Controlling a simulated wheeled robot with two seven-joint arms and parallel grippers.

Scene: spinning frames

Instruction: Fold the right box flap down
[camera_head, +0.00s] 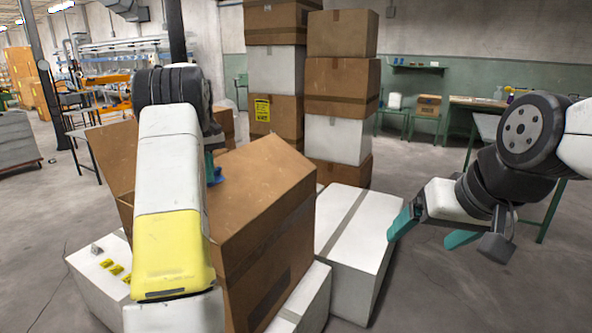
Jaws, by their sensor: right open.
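A large open brown cardboard box (270,258) stands in the middle, on low white boxes. Its right flap (262,178) is a broad panel slanting across the top right; I cannot tell its exact angle. A left flap (112,158) sticks up and outward on the left. My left arm reaches across the box, hiding much of its opening. Teal parts of my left gripper (211,168) show beside the inner edge of the right flap; its jaw state and any contact are hidden. My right gripper (422,238) is open and empty, to the right of the box and apart from it.
A white box (352,235) sits close to the right of the brown box. Tall stacks of brown and white boxes (338,138) stand behind. A green-legged table (480,103) is at the back right. The floor at the lower right is clear.

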